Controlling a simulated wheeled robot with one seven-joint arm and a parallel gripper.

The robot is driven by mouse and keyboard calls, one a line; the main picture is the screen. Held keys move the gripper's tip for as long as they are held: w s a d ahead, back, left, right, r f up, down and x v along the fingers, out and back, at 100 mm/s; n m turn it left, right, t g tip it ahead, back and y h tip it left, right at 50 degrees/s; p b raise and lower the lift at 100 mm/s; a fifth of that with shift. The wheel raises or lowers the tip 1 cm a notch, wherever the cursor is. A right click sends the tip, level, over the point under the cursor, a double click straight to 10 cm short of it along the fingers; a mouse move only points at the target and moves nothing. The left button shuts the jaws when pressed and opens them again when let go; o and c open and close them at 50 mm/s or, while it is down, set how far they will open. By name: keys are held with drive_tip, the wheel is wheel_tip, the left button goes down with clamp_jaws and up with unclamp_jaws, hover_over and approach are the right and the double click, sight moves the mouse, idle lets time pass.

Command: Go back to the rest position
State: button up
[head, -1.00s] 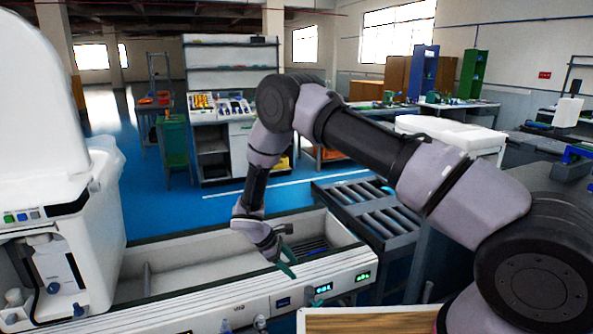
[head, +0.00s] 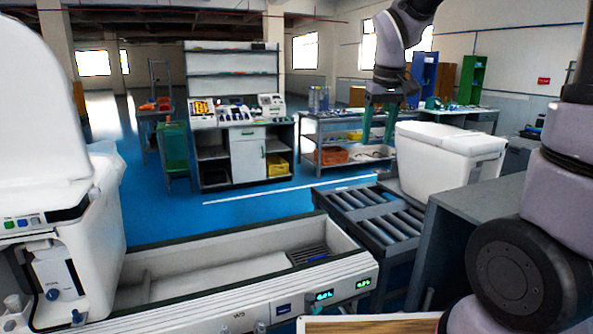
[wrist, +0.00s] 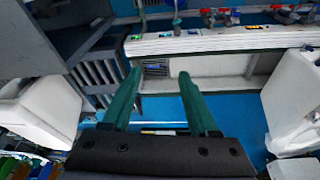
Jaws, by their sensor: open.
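My gripper (head: 379,122) hangs from my raised arm at the upper right of the head view, fingers pointing down. Its two green fingers are apart with nothing between them. In the wrist view my gripper (wrist: 160,90) shows both green fingers spread, with blue floor and part of the white testline beyond them. My arm rises along the right edge of the head view and partly leaves the picture at the top.
The white testline trough (head: 210,280) with lit displays runs across the front. A white toilet unit (head: 75,215) stands at left. A roller conveyor (head: 375,213) leads to a white cistern (head: 450,155) at right. A workbench (head: 240,150) stands behind, with open blue floor between.

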drive_tip(key=s+d+r+m+t+y, duration=0.1)
drive_tip(key=s+d+r+m+t, duration=0.1)
drive_tip(key=s, duration=0.5)
drive_tip(key=s+d+r+m+t, duration=0.2)
drive_tip(key=s+d+r+m, duration=0.2)
drive_tip(key=s, duration=0.4)
drive_tip(key=shift+s+r+y, duration=0.2)
drive_tip(key=shift+r+y, duration=0.2)
drive_tip(key=shift+r, duration=0.4)
drive_tip(key=shift+a, duration=0.3)
